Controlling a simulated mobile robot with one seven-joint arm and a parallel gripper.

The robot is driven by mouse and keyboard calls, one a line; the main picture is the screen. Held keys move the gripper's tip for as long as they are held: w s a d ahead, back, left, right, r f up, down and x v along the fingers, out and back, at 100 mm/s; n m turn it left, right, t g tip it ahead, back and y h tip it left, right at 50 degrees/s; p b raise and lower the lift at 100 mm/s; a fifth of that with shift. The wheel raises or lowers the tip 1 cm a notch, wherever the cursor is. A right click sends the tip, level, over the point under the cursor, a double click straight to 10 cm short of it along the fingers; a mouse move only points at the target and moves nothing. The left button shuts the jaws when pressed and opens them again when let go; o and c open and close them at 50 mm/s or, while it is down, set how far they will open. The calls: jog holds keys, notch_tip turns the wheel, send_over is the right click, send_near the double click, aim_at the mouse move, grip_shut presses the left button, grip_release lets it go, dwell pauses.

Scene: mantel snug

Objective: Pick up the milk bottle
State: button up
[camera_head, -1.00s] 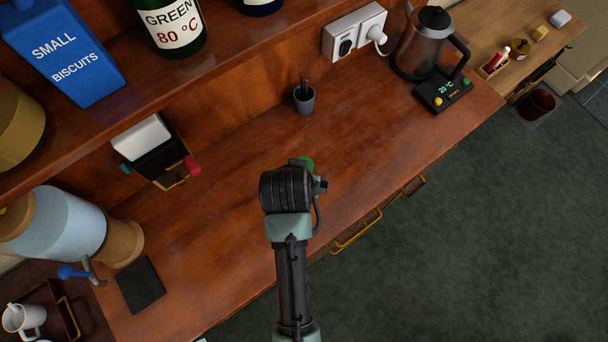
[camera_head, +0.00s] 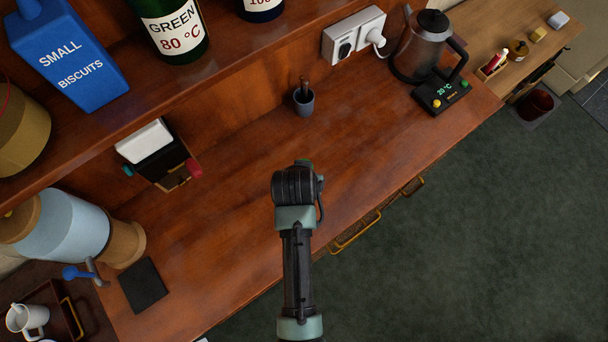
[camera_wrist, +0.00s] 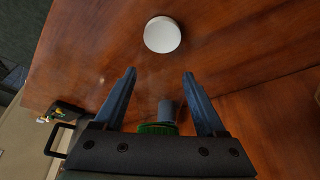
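I cannot make out a milk bottle for certain in either view. A white round thing (camera_wrist: 162,35) shows from above on the wooden counter in the wrist view, beyond my fingertips; it may be a lid, a disc or the bottle's top. My gripper (camera_wrist: 159,73) is open, with its two fingers apart and nothing between the tips. A green ribbed thing (camera_wrist: 155,129) and a grey cylinder (camera_wrist: 167,110) show near the palm edge, partly hidden. In the head view my arm covers the fingers and the white thing; a bit of green (camera_head: 307,162) peeps out behind the wrist.
On the counter (camera_head: 370,150) stand a small grey cup (camera_head: 303,102) and a kettle (camera_head: 420,50) at the right. A dark pad (camera_head: 143,285) and a blue-and-tan canister (camera_head: 75,228) are at the left. A shelf with a blue biscuit box (camera_head: 70,60) overhangs the back.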

grip_shut()
jog(key=shift+r, duration=0.1)
